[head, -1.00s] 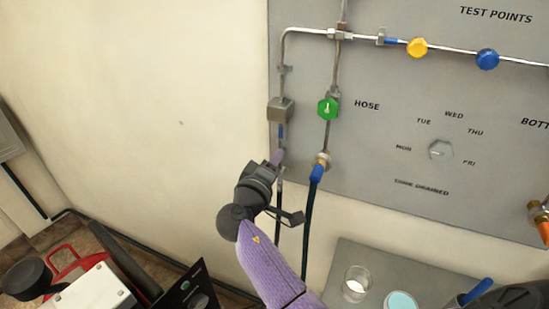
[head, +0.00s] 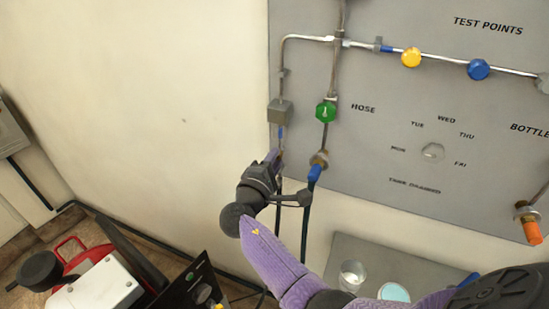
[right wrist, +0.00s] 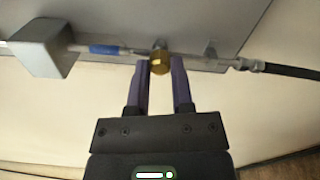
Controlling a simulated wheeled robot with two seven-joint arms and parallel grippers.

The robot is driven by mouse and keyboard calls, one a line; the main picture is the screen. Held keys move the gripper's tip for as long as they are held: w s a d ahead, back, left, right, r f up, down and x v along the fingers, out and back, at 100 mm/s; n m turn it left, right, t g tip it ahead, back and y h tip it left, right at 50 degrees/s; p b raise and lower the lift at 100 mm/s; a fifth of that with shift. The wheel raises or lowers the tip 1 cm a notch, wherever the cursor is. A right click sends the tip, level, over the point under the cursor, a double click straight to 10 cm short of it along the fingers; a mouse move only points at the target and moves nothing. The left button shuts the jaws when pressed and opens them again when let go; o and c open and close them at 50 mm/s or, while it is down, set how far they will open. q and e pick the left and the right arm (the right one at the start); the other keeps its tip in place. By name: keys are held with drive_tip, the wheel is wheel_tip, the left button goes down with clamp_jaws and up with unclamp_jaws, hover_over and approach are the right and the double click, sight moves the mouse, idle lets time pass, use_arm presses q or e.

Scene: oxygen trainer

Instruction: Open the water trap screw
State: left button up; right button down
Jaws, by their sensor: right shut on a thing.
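The brass water trap screw (right wrist: 160,63) shows in the right wrist view, on the line under the wall panel's grey box (right wrist: 42,46). My right gripper (right wrist: 160,68) is shut on this screw, with one purple finger on each side of it. In the head view the right gripper (head: 274,160) is at the line below the grey box (head: 280,112) and blue band (head: 281,133). The screw is hard to make out there behind the fingers. My left gripper is not in view.
A green knob (head: 325,112) and a blue-handled valve (head: 316,170) with a dark hose are close to the right of my gripper. A shelf (head: 340,247) below the panel holds a clear cup (head: 352,275).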

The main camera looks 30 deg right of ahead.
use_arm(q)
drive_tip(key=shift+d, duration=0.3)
use_arm(e)
drive_tip(key=shift+c, duration=2.4)
unclamp_jaws()
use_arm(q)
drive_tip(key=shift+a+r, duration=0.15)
use_arm(e)
drive_tip(key=v, duration=1)
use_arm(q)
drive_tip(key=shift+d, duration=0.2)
